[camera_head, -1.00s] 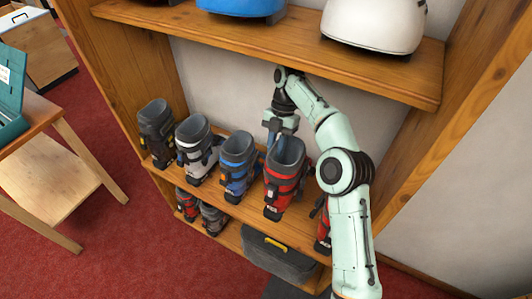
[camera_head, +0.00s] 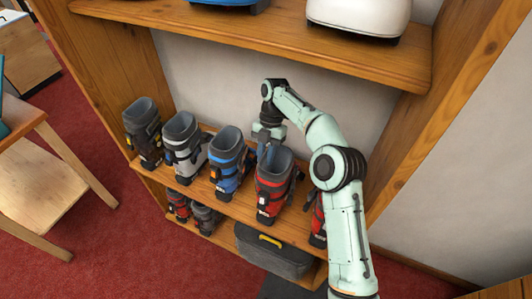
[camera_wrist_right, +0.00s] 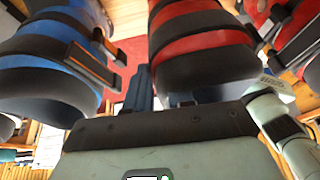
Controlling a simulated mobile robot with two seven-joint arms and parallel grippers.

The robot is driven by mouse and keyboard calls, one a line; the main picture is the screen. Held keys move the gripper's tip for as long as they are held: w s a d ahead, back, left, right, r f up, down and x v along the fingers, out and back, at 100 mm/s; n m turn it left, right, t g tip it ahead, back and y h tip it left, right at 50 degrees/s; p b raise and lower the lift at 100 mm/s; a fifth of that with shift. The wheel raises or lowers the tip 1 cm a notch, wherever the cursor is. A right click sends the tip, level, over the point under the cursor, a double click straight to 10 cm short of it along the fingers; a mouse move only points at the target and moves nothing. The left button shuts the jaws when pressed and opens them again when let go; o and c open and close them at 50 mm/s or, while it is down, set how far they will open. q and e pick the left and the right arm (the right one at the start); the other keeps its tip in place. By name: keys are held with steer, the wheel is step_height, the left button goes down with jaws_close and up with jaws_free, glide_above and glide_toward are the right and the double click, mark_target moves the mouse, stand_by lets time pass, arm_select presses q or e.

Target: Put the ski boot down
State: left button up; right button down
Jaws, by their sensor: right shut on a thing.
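The ski boot, red with a dark grey cuff (camera_head: 275,190), is upright in the row on the middle shelf (camera_head: 205,197), right of a blue boot (camera_head: 230,162). Its sole appears at shelf level; I cannot tell whether it rests on the board. My right gripper (camera_head: 266,148) is behind it, shut on its cuff. In the right wrist view the red boot (camera_wrist_right: 203,50) is close in front of the palm and hides part of the fingers; one finger shows between it and the blue boot (camera_wrist_right: 50,70). My left gripper is not in view.
A grey-white boot (camera_head: 185,150) and a black boot (camera_head: 143,132) stand further left. Helmets sit on the upper shelf (camera_head: 260,38). Several boots and a grey case (camera_head: 272,250) are on the lower shelf.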

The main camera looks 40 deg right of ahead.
steer(key=c, duration=1)
jaws_free()
steer(key=p+v, duration=0.4)
steer(key=v, duration=0.2)
steer(key=shift+r, duration=0.4)
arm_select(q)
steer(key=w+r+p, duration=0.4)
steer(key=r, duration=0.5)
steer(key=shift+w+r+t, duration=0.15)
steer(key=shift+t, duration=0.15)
arm_select(e)
steer(key=v, duration=0.5)
steer(key=shift+w+d+r, duration=0.15)
